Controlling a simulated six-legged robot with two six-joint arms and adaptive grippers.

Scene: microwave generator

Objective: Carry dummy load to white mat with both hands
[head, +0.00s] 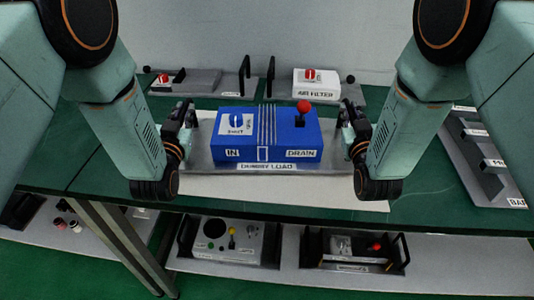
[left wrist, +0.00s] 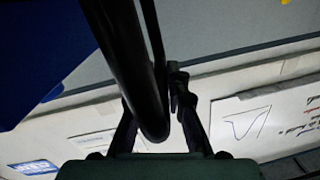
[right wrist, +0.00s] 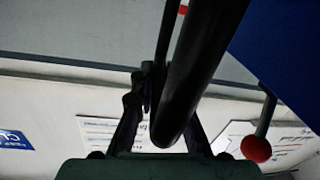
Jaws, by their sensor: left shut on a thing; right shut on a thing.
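I cannot tell whether the plate touches the mat. My left gripper (head: 183,128) is shut on its left black handle, also seen in the left wrist view (left wrist: 125,65). My right gripper (head: 350,130) is shut on its right black handle, which fills the right wrist view (right wrist: 200,70). The load looks level.
The green table (head: 420,185) has free room to the right of the mat. An air filter unit (head: 315,90) and another grey unit (head: 200,82) stand at the back. A labelled grey unit (head: 485,160) lies at right. A lower shelf holds several units, including a panel (head: 225,240).

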